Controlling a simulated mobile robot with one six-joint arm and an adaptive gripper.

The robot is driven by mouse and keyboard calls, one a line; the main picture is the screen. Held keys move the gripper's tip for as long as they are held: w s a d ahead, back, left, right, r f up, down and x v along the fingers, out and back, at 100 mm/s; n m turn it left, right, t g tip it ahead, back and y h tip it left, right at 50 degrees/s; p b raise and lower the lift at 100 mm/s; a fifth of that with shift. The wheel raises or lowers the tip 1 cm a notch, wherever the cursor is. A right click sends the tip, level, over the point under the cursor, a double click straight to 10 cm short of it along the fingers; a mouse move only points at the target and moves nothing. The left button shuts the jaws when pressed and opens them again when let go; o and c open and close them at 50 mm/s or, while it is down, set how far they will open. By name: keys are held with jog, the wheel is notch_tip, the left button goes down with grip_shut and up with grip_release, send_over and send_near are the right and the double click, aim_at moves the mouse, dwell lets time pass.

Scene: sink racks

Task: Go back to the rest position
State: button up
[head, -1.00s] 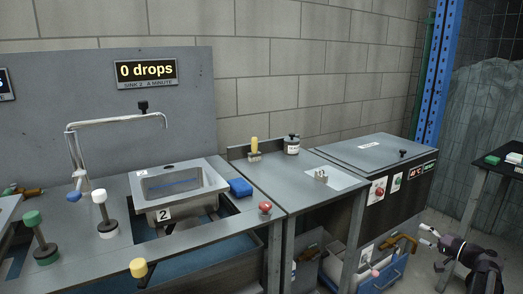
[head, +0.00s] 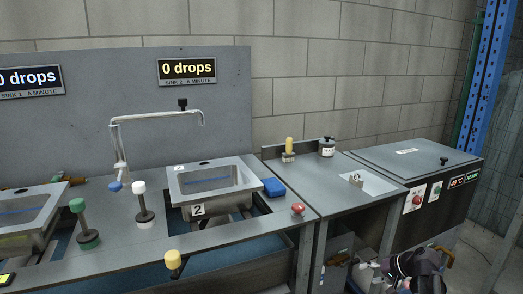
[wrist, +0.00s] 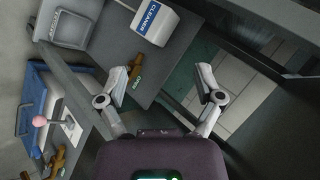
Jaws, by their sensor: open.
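My gripper (wrist: 163,88) is open and empty in the wrist view, its two grey fingers spread apart. In the head view my gripper (head: 382,270) is at the bottom right, low in front of the counter with the grey lidded unit, partly cut off by the lower edge. Its fingertips are hard to make out there. In the wrist view a white bottle labelled cleaner (wrist: 155,20) stands beyond the fingers, on a grey shelf (wrist: 100,55). Nothing is between the fingers.
In the head view, sink 2 (head: 250,187), a blue sponge (head: 274,187) and a red button (head: 298,209) are on the counters. Floor shows at right.

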jog(key=s+a+f+n+g+h, duration=0.25)
jog(key=s+a+h, duration=0.2)
jog(key=a, duration=0.45)
jog(key=s+a+f+n+g+h, duration=0.25)
jog(key=s+a, duration=0.35)
jog(key=a, duration=0.3)
notch_tip(320, 180, up, 30)
jog(key=p, duration=3)
jog(key=shift+w+f+m+g+h+p, duration=0.15)
jog(key=shift+f+m+g+h+p, duration=0.05)
jog(key=shift+m+g+h+p, duration=0.1)
